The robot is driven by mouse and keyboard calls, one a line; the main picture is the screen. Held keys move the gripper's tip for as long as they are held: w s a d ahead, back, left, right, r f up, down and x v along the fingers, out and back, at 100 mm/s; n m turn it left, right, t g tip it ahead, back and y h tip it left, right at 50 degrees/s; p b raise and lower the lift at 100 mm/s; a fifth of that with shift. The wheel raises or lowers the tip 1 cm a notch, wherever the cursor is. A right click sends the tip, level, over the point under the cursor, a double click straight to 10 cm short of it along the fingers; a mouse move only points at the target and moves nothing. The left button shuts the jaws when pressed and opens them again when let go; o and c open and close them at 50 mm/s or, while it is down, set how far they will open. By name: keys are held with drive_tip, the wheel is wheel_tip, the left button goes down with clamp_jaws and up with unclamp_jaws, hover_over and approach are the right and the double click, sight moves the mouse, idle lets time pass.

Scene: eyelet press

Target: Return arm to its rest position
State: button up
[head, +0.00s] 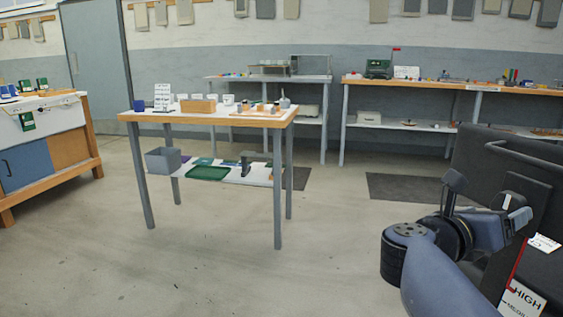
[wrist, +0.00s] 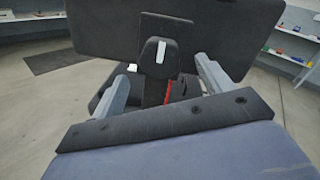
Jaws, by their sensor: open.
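My arm reaches in from the lower right of the head view, bent, with my gripper (head: 516,211) beside the dark upright panel of my own body. In the wrist view my gripper (wrist: 163,82) has its two grey fingers wide apart. Nothing is held between them. Behind the fingers the wrist view shows dark parts of my body. In the head view I cannot tell whether the gripper touches the panel or only overlaps it.
A wood-edged table (head: 133,117) with small items stands ahead; its lower shelf holds a grey bin (head: 163,160) and a green tray (head: 207,173). A workbench (head: 60,190) stands left, shelving benches (head: 345,125) along the back wall. Floor around my arm is clear; a dark mat (head: 405,187) lies beyond.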

sight(506, 208)
drive_tip(key=shift+b+x, duration=0.7)
drive_tip(key=shift+x, duration=2.3)
